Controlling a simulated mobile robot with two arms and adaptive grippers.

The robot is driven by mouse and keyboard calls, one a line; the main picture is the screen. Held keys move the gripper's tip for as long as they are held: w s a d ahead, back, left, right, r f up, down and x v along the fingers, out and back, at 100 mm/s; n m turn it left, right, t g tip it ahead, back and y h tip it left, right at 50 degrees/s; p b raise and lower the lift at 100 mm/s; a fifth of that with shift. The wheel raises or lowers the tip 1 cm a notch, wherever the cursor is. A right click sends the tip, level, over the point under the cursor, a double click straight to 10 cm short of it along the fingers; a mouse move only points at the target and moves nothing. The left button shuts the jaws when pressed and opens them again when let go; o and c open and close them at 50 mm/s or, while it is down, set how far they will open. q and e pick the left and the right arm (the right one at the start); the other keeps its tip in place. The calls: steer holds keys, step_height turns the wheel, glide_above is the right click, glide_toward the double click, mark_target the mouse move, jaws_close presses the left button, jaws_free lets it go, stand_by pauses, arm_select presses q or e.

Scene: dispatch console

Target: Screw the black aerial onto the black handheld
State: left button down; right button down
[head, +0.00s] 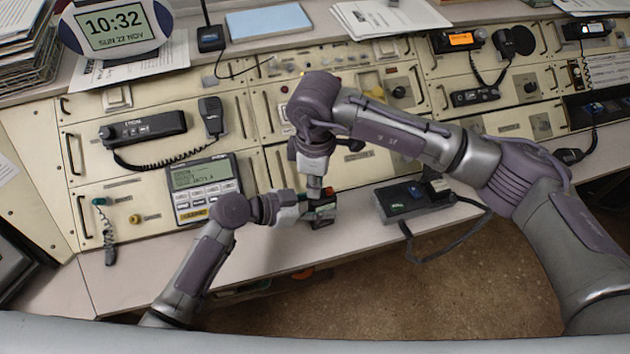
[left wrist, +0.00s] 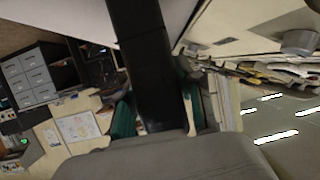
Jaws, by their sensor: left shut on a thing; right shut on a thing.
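The black handheld (head: 322,215) is a small dark block near the front edge of the console desk. My left gripper (head: 308,209) reaches it from the left and is shut on it. In the left wrist view the handheld (left wrist: 140,60) is a long black bar, with green finger pads on both sides of it. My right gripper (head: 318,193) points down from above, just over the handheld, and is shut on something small. The black aerial cannot be made out; the right gripper's fingers seem to hide it. Whether aerial and handheld touch cannot be told.
A black unit with lit buttons (head: 414,198) and a cable sits on the desk to the right. A keypad display (head: 203,188) stands to the left. Radios with coiled cords fill the panel behind. The floor (head: 400,285) is open in front.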

steer(key=c, duration=1.2)
jaws_free()
steer(key=shift+r, duration=0.1)
steer(key=shift+r, duration=2.15)
steer(key=shift+a, duration=0.1)
